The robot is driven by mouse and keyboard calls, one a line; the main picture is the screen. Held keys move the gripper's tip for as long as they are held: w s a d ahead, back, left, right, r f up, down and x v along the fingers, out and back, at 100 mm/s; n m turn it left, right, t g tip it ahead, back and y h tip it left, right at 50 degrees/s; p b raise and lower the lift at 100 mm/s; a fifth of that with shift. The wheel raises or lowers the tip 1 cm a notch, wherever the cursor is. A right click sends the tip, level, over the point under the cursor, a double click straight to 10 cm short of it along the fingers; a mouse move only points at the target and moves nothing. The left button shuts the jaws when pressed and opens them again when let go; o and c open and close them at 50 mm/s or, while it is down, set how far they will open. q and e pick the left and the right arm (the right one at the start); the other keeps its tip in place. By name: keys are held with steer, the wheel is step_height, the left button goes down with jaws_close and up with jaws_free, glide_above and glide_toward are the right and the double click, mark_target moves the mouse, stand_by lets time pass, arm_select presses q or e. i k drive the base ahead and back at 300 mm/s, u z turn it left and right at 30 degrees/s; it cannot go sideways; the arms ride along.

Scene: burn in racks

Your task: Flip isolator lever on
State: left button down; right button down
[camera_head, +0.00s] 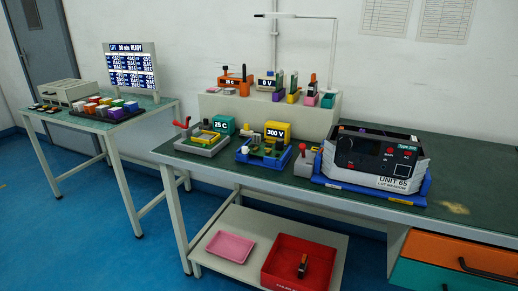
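No part labelled as an isolator shows, and I cannot tell which red part is its lever. A grey box (304,166) with an upright red-topped lever (302,147) stands on the green bench, just left of the large unit marked UNIT 65 (372,157). A red handle (182,124) sticks up at a tilt from the left side of a grey fixture (203,144) at the bench's left end. Neither of my grippers is in view.
A blue fixture (243,156) with a yellow 300 V meter (277,131) stands mid-bench. A raised shelf (222,103) behind holds meters and coloured tools. A red bin (283,272) and pink tray (229,247) lie below. The bench (470,190) is clear at right.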

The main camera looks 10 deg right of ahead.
mark_target(302, 147)
steer(key=u, duration=0.1)
steer(key=i, duration=1.25)
steer(key=z, duration=0.6)
